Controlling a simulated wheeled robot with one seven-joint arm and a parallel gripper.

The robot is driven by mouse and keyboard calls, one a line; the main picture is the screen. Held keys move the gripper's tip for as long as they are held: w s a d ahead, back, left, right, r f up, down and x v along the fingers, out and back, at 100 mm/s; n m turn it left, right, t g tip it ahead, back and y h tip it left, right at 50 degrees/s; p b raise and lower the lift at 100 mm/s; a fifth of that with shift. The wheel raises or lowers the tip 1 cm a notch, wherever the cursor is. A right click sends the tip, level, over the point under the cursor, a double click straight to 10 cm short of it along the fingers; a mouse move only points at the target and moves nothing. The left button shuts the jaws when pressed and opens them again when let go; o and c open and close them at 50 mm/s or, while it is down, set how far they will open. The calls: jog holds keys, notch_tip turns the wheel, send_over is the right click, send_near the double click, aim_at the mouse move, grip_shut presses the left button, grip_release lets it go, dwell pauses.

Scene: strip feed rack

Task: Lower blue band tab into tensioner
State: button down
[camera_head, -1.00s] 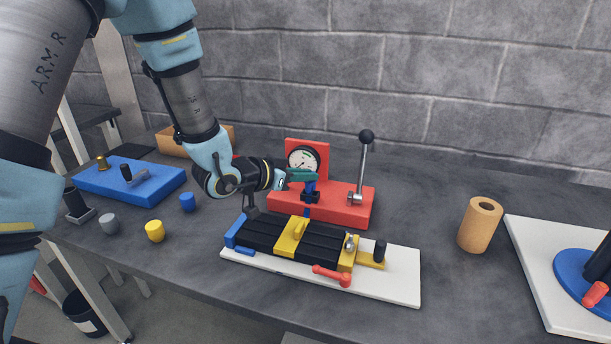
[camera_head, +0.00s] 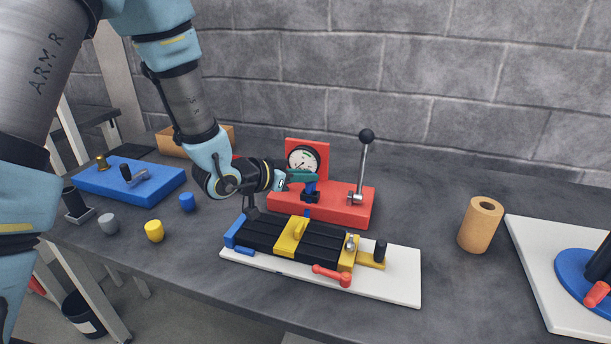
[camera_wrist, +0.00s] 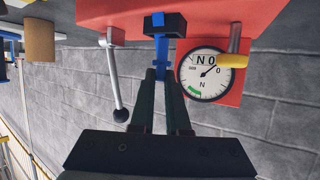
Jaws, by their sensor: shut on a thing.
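The blue band tab (camera_wrist: 161,52) is a narrow upright strip between the fingertips of my gripper (camera_wrist: 161,78) in the wrist view. My gripper (camera_head: 303,176) is shut on it, in front of the dial gauge. The tab's lower part (camera_head: 310,188) shows below the teal fingers in the head view. The tensioner is the red stand (camera_head: 346,207) with a small black holder (camera_wrist: 178,24). The blue strip reaches the holder and overlaps it in the wrist view. How deep it sits there I cannot tell.
A round gauge (camera_head: 303,160) and a black-knobbed lever (camera_head: 361,168) rise from the red stand close to my gripper. A black and yellow fixture (camera_head: 290,238) lies in front on a white board (camera_head: 400,285). A tan roll (camera_head: 480,225) stands to the right.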

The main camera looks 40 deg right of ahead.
jog(key=shift+f, duration=0.25)
jog(key=shift+r, duration=0.25)
jog(key=shift+r, duration=0.2)
jog(key=shift+w, duration=0.15)
dwell(0.4)
jog(key=shift+f+b, duration=0.4)
dwell(1.3)
jog(key=shift+r, duration=0.3)
jog(key=shift+r, duration=0.1)
